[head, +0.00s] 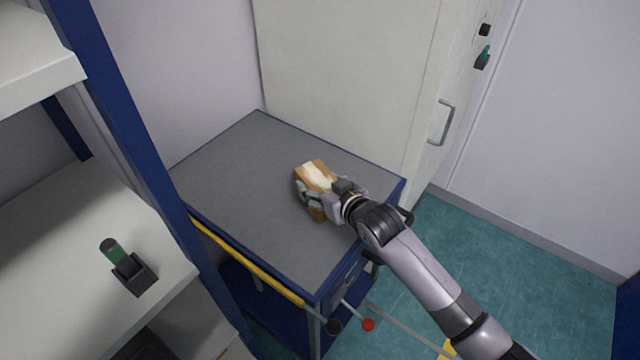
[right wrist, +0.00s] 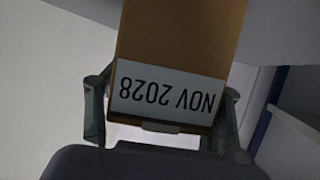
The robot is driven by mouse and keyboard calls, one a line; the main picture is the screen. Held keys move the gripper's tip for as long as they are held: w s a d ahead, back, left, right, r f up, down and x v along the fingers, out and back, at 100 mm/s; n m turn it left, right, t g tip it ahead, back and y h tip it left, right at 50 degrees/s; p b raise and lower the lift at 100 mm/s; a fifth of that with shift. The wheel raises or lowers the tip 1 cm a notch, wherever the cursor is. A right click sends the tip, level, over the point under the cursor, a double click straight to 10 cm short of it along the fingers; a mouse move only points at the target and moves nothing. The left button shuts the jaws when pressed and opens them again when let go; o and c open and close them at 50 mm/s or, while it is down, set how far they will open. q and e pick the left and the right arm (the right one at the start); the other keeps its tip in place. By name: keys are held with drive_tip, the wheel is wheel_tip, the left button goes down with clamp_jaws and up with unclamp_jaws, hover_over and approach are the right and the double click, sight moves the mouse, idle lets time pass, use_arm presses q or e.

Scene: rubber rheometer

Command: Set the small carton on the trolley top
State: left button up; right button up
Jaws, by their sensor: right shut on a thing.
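The small carton (head: 316,174) is brown with a pale top and shows in the head view over the middle right of the trolley top. My right gripper (head: 312,198) is shut on it, coming from the lower right. In the right wrist view the carton (right wrist: 180,40) lies between the two fingers (right wrist: 160,120), with a white label reading "NOV 2028" upside down. The trolley top (head: 235,165) is a grey surface with blue edges. I cannot tell whether the carton touches it. My left gripper is not in view.
A large pale cabinet (head: 345,80) with a handle stands behind the trolley. A yellow bar (head: 245,262) runs along the trolley's front. The rest of the trolley top is clear.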

drive_tip(key=shift+r, duration=0.1)
drive_tip(key=o, duration=1.7)
drive_tip(key=shift+c, duration=0.2)
drive_tip(key=v, duration=1.2)
